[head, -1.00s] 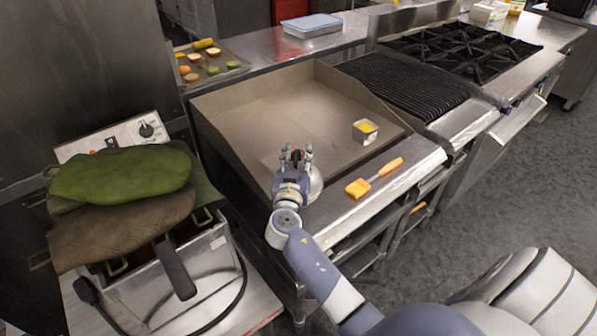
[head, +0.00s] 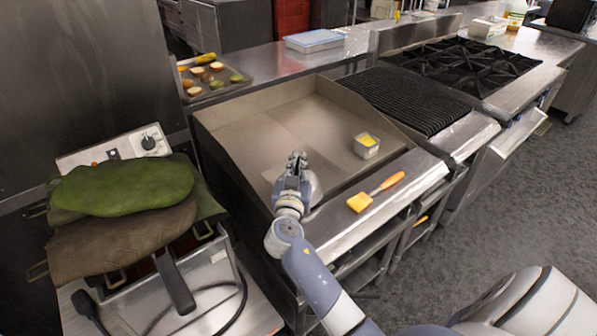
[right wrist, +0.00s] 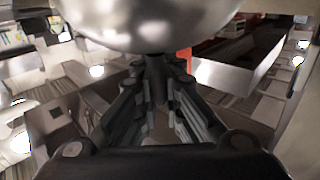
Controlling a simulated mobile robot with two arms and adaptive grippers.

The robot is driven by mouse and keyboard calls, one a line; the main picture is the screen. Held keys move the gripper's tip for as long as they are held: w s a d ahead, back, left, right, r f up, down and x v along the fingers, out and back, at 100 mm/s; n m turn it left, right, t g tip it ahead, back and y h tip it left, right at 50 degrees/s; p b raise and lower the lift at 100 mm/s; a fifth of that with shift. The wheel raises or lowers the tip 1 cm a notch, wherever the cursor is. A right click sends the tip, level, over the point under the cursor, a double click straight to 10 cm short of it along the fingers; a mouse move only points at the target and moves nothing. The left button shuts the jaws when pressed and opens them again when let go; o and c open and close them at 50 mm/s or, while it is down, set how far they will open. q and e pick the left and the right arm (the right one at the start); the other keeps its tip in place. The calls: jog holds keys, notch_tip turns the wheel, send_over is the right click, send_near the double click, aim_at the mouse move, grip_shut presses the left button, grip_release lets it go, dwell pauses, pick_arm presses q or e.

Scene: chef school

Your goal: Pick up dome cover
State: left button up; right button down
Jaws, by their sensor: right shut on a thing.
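The dome cover (head: 314,189) is a shiny metal dome at the front left of the griddle, partly hidden behind my right gripper. My right gripper (head: 297,160) is over the dome cover and shut on it. In the right wrist view the dome cover (right wrist: 150,22) fills the top, and the fingertips (right wrist: 157,68) meet at its handle. I cannot tell whether the dome cover still touches the griddle surface. My left gripper is not in view.
The griddle (head: 270,130) has raised back and side walls. A small metal container (head: 367,146) stands on it. An orange-handled brush (head: 375,191) lies on the front ledge. A fryer with green and brown mitts (head: 125,188) stands left. A vegetable tray (head: 213,84) is behind.

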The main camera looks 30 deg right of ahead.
jog(key=shift+r, duration=0.9)
jog(key=s+d+r+b, duration=0.1)
jog(key=s+d+b, duration=0.2)
jog(key=s, duration=1.1)
jog(key=s+a+f+n+t+y, duration=0.1)
jog(key=a+n+t+y, duration=0.3)
jog(key=a, duration=1.7)
jog(key=f+n+y, duration=0.1)
jog(key=n+y, duration=0.3)
jog(key=y, duration=0.3)
jog(key=shift+s+y, duration=0.2)
jog(key=shift+y, duration=0.2)
